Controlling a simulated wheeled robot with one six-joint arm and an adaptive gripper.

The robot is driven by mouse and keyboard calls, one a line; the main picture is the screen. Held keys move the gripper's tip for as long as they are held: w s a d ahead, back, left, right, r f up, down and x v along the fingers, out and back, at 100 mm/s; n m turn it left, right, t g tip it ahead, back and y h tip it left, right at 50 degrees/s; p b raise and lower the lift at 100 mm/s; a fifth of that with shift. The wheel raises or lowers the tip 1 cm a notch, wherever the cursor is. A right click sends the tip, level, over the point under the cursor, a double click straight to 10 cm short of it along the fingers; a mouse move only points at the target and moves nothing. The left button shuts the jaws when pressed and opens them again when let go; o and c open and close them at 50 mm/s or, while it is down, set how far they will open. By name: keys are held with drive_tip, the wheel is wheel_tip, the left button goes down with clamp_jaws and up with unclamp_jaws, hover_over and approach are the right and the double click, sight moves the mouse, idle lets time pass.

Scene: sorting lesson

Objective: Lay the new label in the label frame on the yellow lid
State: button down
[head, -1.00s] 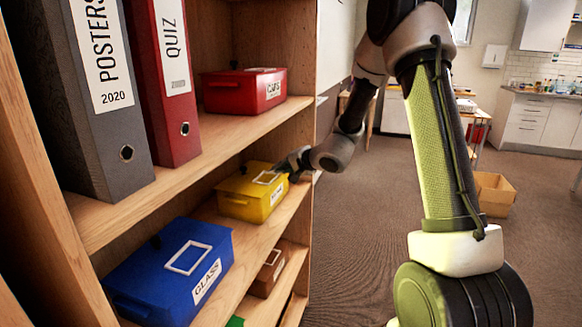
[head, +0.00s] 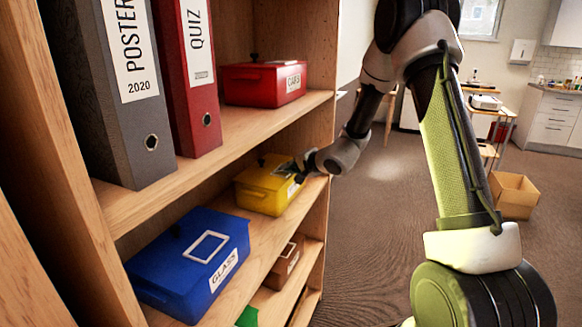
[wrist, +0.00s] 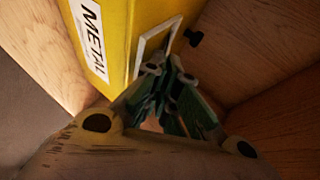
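The yellow box (head: 262,196), marked METAL in the wrist view (wrist: 118,30), stands on the middle shelf with its lid shut. A white label frame (wrist: 142,52) lies on its lid, seen at a steep slant. My gripper (head: 297,174) is at the right edge of the lid. In the wrist view its fingertips (wrist: 167,72) come close together right by the frame and cover part of it. I cannot make out the new label for sure, nor whether a thin piece is between the fingertips.
A dark knob (wrist: 194,38) sticks up beyond the frame. A blue GLASS box (head: 190,262) stands nearer on the same shelf. Open floor lies right of the shelves.

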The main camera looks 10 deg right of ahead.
drive_tip(key=c, duration=1.6)
unclamp_jaws()
drive_tip(key=shift+o, duration=0.2)
drive_tip(key=shift+v, duration=2.45)
